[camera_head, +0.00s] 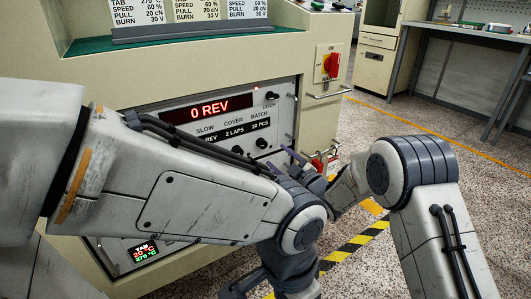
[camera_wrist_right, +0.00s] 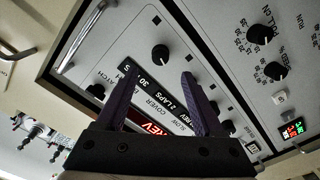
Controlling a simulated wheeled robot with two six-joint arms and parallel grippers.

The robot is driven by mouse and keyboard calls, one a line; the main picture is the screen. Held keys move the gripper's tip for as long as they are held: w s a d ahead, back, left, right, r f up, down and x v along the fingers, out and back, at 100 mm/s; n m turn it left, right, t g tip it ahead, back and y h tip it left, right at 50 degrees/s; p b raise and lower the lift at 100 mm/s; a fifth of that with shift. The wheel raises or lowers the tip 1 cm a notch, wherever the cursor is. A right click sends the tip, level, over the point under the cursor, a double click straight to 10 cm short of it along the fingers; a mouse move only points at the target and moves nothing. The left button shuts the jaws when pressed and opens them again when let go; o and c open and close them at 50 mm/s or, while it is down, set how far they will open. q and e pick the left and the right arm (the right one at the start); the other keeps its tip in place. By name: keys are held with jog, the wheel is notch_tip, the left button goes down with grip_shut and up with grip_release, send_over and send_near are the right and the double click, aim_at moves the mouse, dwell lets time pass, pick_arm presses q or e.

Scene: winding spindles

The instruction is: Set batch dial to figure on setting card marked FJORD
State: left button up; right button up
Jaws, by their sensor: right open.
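The batch dial is a black knob (camera_head: 262,143) under the BATCH window, which reads 30 PCS (camera_head: 260,125). In the right wrist view the dial (camera_wrist_right: 160,53) shows just beyond and between the fingertips of my right gripper (camera_wrist_right: 161,73). That gripper (camera_head: 292,158) is open and empty, pointing at the panel; no contact with the dial shows. Setting cards (camera_head: 194,10) stand on top of the machine; their upper parts are cut off, so no FJORD name or batch figure is readable. My left gripper (camera_head: 262,284) hangs low at the bottom edge, its fingers not clearly visible.
The display (camera_head: 205,108) reads 0 REV. The latch knob (camera_head: 271,96) is above the batch window, and a red switch (camera_head: 331,66) is to the right. My left forearm covers much of the lower panel. The floor at right is clear before a workbench (camera_head: 470,40).

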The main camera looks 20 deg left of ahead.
aim_at(264, 145)
jog(key=b+x, duration=0.2)
jog(key=x, duration=0.5)
jog(key=shift+f, duration=0.15)
jog(key=shift+w+a+b, duration=0.3)
jog(key=shift+w+a, duration=0.1)
jog(key=shift+a, duration=0.15)
grip_shut()
